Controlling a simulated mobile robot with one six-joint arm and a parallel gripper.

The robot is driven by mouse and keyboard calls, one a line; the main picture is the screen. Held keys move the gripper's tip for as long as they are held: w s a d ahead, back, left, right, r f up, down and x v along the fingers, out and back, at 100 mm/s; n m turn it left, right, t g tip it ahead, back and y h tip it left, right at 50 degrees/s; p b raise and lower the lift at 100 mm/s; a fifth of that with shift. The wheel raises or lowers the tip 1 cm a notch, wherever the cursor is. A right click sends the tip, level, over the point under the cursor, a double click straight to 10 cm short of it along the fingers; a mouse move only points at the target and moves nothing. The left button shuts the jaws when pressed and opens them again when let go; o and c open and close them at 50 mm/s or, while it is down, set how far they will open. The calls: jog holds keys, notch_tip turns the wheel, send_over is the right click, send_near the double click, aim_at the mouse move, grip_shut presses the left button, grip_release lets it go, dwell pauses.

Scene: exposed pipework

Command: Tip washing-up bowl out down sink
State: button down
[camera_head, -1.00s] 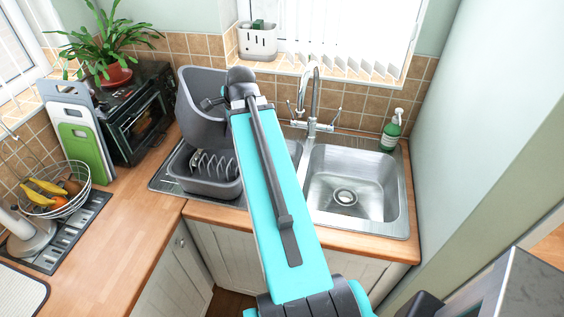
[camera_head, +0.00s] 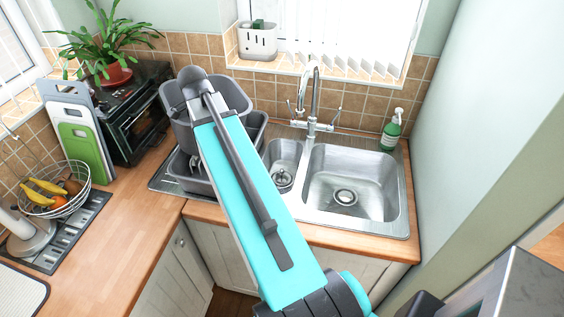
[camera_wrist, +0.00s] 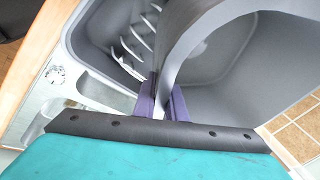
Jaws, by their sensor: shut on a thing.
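The grey washing-up bowl (camera_head: 237,97) is held up over the grey dish rack, left of the sink in the head view. My gripper (camera_wrist: 162,105) is shut on its rim in the wrist view, with a purple finger on each side. The bowl's curved wall (camera_wrist: 240,72) fills the right of that view. In the head view my arm hides the fingertips and part of the bowl. Its contents cannot be made out. The steel sink has a large basin (camera_head: 350,183) on the right and a small basin (camera_head: 284,160) beside it, partly behind my arm.
The dish rack (camera_head: 188,178) stands on the drainer; its prongs show in the wrist view. A tall tap (camera_head: 314,100) rises behind the sink. A green soap bottle (camera_head: 391,132) stands at the back right. A white caddy (camera_head: 258,42) is on the sill. The large basin looks clear.

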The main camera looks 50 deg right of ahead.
jog(key=shift+w+a+r, duration=0.1)
jog(key=shift+w+a, duration=0.05)
jog(key=shift+w, duration=0.15)
jog(key=shift+w+a+r+g+h, duration=0.25)
jog(key=shift+r+g+h, duration=0.15)
jog(key=shift+r, duration=0.1)
jog(key=shift+w+a+r+g+h, duration=0.2)
jog(key=shift+r+g+h, duration=0.1)
jog(key=shift+r+g, duration=0.15)
jog(key=shift+r, duration=0.1)
dwell(0.5)
